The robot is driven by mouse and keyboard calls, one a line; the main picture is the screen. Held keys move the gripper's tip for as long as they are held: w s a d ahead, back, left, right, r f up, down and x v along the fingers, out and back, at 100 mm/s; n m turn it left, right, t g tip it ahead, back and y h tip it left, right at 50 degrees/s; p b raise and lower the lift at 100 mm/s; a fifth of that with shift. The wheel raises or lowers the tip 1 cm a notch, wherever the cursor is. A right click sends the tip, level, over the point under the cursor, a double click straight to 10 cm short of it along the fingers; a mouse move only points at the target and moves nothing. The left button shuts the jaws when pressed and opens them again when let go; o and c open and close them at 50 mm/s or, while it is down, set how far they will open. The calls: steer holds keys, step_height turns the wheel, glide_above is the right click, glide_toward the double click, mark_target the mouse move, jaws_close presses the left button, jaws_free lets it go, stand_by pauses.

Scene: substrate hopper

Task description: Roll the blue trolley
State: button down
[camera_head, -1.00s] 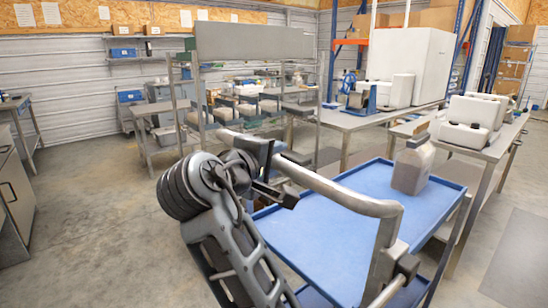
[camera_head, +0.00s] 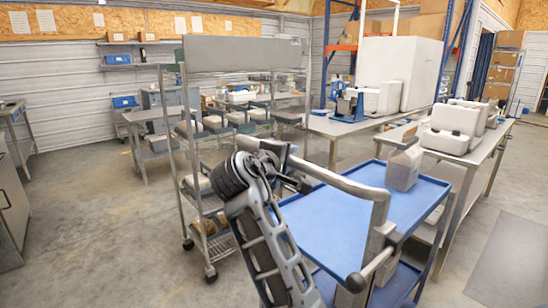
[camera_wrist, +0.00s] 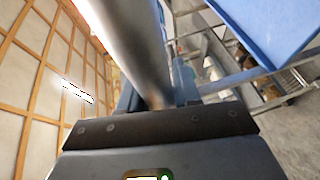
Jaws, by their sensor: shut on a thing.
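The blue trolley (camera_head: 335,225) stands in front of me to the right, with a flat blue top and a grey metal push handle (camera_head: 355,187) at its near end. My gripper (camera_head: 292,178) is shut on the left part of this handle; my arm partly hides the contact. In the wrist view the handle (camera_wrist: 128,45) is a large blurred bar running up from between the jaws (camera_wrist: 155,103). The trolley's blue edge (camera_wrist: 270,30) shows at the upper right there. A pale grey container (camera_head: 403,170) stands upright at the far right of the trolley's top.
A wheeled metal shelf rack (camera_head: 183,150) stands close left of the trolley. A metal table (camera_head: 470,158) with white containers (camera_head: 455,128) runs along the right. Another table (camera_head: 335,127) stands behind. Open concrete floor (camera_head: 100,230) lies to the left.

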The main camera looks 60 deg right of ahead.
steer(key=s+d+p, duration=0.2)
steer(key=d, duration=0.7)
steer(key=shift+s, duration=0.35)
steer(key=shift+d, duration=0.15)
steer(key=c, duration=1.1)
jaws_free()
steer(key=shift+d, duration=0.1)
steer(key=shift+o, duration=1.1)
steer(key=w+v, duration=0.1)
steer(key=v, duration=0.6)
steer(key=shift+s+a+b, duration=0.4)
steer(key=shift+s+a, duration=0.05)
steer(key=shift+s, duration=0.05)
